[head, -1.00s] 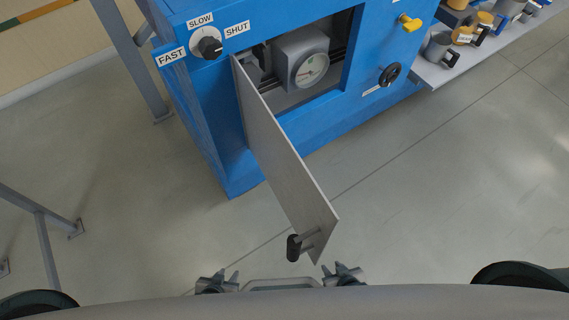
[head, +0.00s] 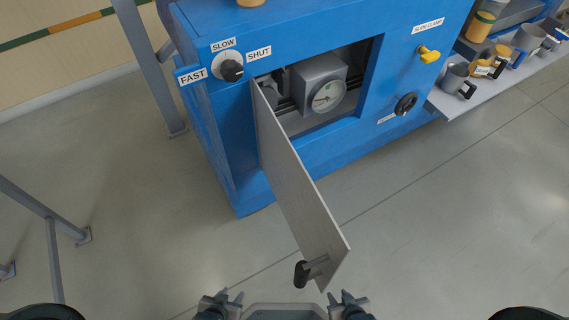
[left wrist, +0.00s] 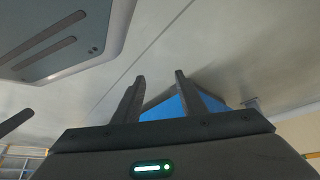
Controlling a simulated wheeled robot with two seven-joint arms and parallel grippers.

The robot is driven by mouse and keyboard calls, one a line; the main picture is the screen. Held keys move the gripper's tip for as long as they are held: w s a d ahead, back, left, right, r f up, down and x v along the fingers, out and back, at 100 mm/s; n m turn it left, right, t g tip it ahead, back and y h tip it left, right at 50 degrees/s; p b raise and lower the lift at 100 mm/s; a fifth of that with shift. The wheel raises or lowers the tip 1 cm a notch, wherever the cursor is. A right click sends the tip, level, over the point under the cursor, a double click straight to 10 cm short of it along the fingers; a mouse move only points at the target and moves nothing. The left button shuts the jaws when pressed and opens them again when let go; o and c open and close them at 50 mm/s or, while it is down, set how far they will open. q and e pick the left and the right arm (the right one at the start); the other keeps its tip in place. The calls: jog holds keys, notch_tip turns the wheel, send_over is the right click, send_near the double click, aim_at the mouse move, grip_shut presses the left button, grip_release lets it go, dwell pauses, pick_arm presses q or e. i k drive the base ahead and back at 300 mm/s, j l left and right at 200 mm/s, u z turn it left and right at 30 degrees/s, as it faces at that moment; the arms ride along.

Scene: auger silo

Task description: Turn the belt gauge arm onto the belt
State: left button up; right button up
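A blue cabinet (head: 220,120) has an opening in its front. I cannot clearly make out the gauge arm or belt. A grey door (head: 296,185) stands swung out from the opening's left side, with a dark handle (head: 301,274) at its free end. My left gripper (head: 231,296) and right gripper (head: 340,296) are low in the head view, empty, apart from the door. In the left wrist view my left gripper's fingers (left wrist: 158,82) are spread with nothing between.
A dial knob (head: 232,70) marked FAST, SLOW and SHUT is at the cabinet's upper left. A yellow handle (head: 428,55) and black handwheel (head: 405,104) are right of the opening. A shelf (head: 445,106) holds mugs at right. Grey posts (head: 150,70) stand at left.

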aim_at(279, 76)
jog(key=l+u, duration=0.2)
jog(key=l, duration=0.8)
jog(key=l+u, duration=0.15)
jog(key=l, duration=0.85)
jog(key=k+l+u, duration=0.2)
jog(key=l, duration=0.75)
jog(key=i+l, duration=0.05)
jog(key=i, duration=0.05)
